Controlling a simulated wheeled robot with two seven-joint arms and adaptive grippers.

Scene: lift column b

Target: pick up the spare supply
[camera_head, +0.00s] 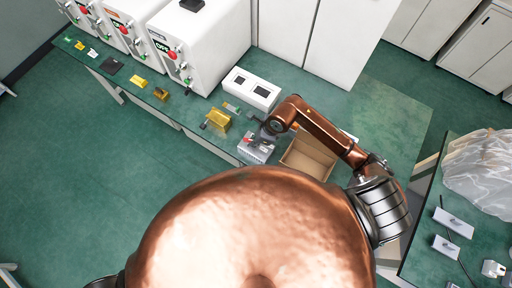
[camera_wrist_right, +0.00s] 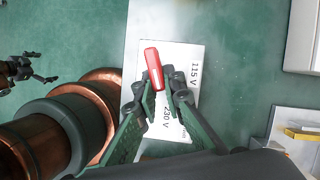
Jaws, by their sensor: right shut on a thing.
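A light grey box (camera_head: 255,149) with a red piece on top, seemingly the spare supply, sits on the green bench. In the right wrist view its top (camera_wrist_right: 136,30) bears a white label reading 115 V and 230 V. My right gripper (camera_wrist_right: 163,91) is over this label, its fingers closed around the lower end of the red piece (camera_wrist_right: 152,62). In the head view my right gripper (camera_head: 266,134) is at the box's far edge, partly hidden by its arm. My left gripper (camera_wrist_right: 45,70) shows small at the left of the right wrist view, fingers apart and empty.
An open cardboard box (camera_head: 308,160) stands just right of the grey box. A white unit with two dark openings (camera_head: 251,88) and a yellow block (camera_head: 218,119) are behind it. White cabinets (camera_head: 200,45) line the back left. Clear plastic sheeting (camera_head: 480,170) covers part of the right bench.

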